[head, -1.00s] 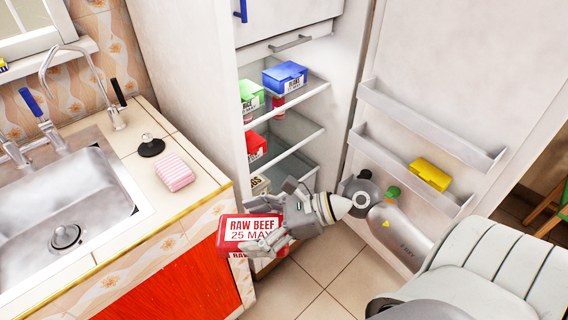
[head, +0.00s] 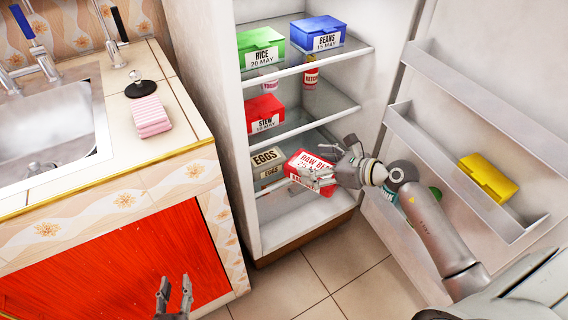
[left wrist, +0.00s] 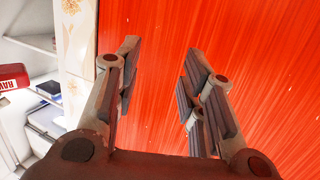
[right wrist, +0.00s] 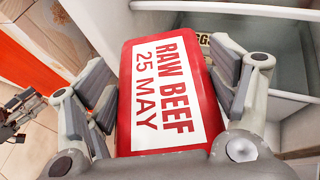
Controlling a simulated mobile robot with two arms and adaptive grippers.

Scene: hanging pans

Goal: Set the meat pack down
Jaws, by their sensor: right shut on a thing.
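The meat pack is a red box (head: 304,164) with a white label reading "RAW BEEF 25 MAY". In the head view it is at the opening of the fridge's lower compartment, beside the egg box. My right gripper (head: 325,178) is shut on it, and the right wrist view shows the red pack (right wrist: 170,100) between both fingers. Whether its underside touches the shelf cannot be told. My left gripper (head: 175,300) is open and empty, low in front of the red cabinet door; its spread fingers show in the left wrist view (left wrist: 155,85).
The egg box (head: 267,165) stands left of the pack. The stew box (head: 264,113) is on the shelf above; rice (head: 261,48) and beans (head: 319,32) boxes are on the top shelf. The open fridge door (head: 470,110) holds a yellow box (head: 488,177). The lower compartment's front (head: 300,222) is clear.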

